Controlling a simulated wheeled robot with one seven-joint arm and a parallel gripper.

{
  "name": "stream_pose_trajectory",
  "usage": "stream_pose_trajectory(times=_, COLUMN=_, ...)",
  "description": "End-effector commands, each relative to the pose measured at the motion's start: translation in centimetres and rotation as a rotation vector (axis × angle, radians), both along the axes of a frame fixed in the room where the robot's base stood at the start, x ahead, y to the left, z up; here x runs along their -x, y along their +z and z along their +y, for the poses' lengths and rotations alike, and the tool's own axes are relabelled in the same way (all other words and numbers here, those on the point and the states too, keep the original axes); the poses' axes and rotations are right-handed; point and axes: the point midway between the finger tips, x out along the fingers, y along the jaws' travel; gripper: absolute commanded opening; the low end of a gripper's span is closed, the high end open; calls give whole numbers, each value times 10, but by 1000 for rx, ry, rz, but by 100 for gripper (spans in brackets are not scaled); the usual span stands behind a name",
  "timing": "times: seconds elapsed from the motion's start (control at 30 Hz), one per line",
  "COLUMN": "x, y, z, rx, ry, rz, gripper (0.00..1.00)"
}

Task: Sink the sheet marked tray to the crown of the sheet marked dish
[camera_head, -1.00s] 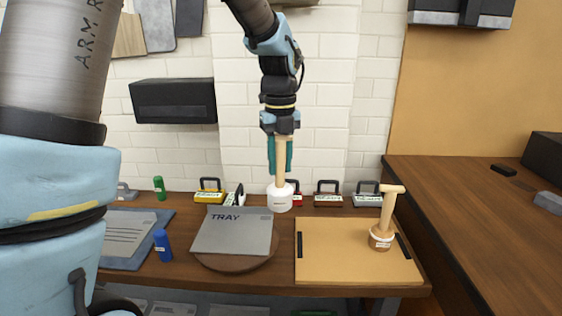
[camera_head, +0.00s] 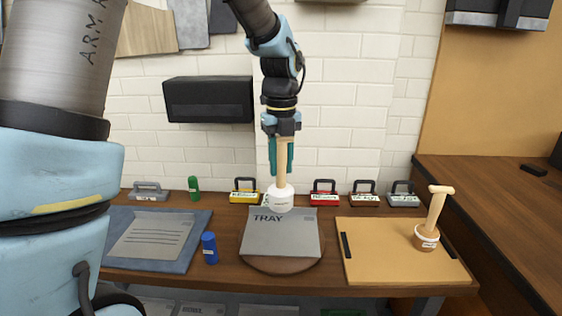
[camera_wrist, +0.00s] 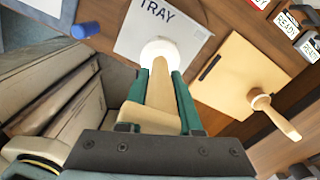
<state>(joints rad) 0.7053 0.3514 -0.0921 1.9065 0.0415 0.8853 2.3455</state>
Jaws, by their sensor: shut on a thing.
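The grey sheet marked TRAY (camera_head: 284,238) lies on a round wooden base (camera_head: 282,265) in the head view. It also shows at the top of the wrist view (camera_wrist: 150,32). My gripper (camera_head: 281,163) is shut on the wooden handle of a white-headed mallet (camera_head: 280,201). The mallet hangs upright, head down, at the sheet's far edge; I cannot tell whether it touches. Its handle shows between the teal fingers in the wrist view (camera_wrist: 160,88). I can read no mark DISH. Another grey sheet with lines of print (camera_head: 152,238) lies on a blue mat (camera_head: 195,250).
A blue cylinder (camera_head: 209,248) stands left of the TRAY sheet, a green one (camera_head: 193,188) behind. Several handled blocks, including a yellow one (camera_head: 244,197), line the wall. More sheets lie below.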

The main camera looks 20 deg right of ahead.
Motion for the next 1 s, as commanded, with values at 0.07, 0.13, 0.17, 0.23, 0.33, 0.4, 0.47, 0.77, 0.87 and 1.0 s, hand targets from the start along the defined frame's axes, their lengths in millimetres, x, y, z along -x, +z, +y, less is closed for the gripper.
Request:
stream_pose_trajectory(times=0.07, x=0, y=1, z=0, rx=1, ry=0, rz=-1, gripper=0)
stream_pose_trajectory(times=0.13, x=0, y=1, z=0, rx=1, ry=0, rz=-1, gripper=0)
stream_pose_trajectory(times=0.17, x=0, y=1, z=0, rx=1, ry=0, rz=-1, gripper=0)
stream_pose_trajectory(times=0.23, x=0, y=1, z=0, rx=1, ry=0, rz=-1, gripper=0)
stream_pose_trajectory(times=0.33, x=0, y=1, z=0, rx=1, ry=0, rz=-1, gripper=0)
stream_pose_trajectory(times=0.4, x=0, y=1, z=0, rx=1, ry=0, rz=-1, gripper=0)
stream_pose_trajectory(times=0.47, x=0, y=0, z=0, rx=0, ry=0, rz=-1, gripper=0)
stream_pose_trajectory(times=0.77, x=0, y=-82, z=1, rx=-2, ry=1, rz=3, gripper=0)
stream_pose_trajectory(times=0.87, x=0, y=-96, z=-1, rx=2, ry=-1, rz=-1, gripper=0)
stream_pose_trajectory(times=1.0, x=0, y=-83, z=-1, rx=1, ry=-1, rz=-1, gripper=0)
